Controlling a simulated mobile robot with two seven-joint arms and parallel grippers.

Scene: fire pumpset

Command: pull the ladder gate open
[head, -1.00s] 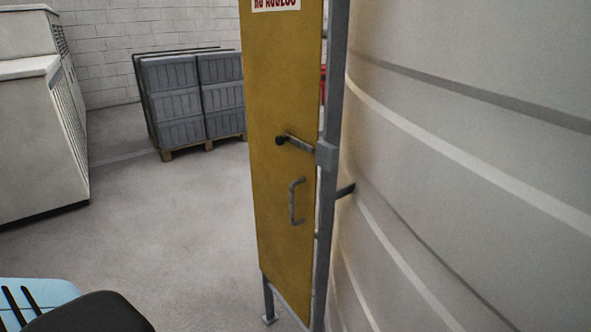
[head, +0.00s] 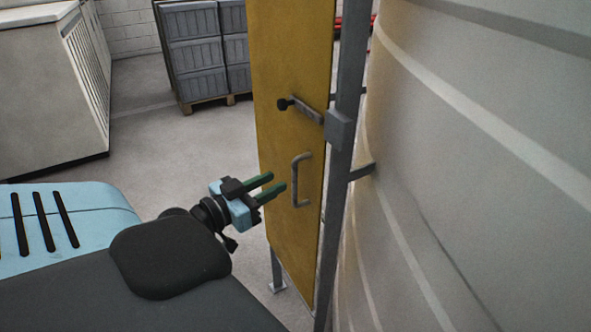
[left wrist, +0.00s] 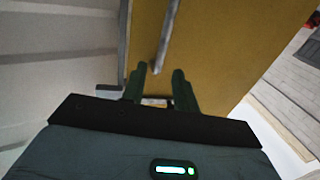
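The ladder gate (head: 275,60) is a tall yellow panel beside a grey post (head: 342,170) in the head view. It stands against the post, with no clear gap at that edge. A grey latch bar with a black knob (head: 284,104) reaches across to a bracket on the post. Below it is a grey U-shaped pull handle (head: 296,182), upright. My left gripper (head: 277,184) is open and empty, its green fingers just left of the handle. In the left wrist view, the gripper (left wrist: 159,74) has its fingers apart, with a grey bar, apparently the handle (left wrist: 168,35), ahead between them.
A large pale ribbed tank (head: 480,160) fills the right side, close behind the post. A white cabinet (head: 50,90) stands at the left. Grey crates (head: 195,55) on a pallet stand at the back. The floor left of the gate is clear.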

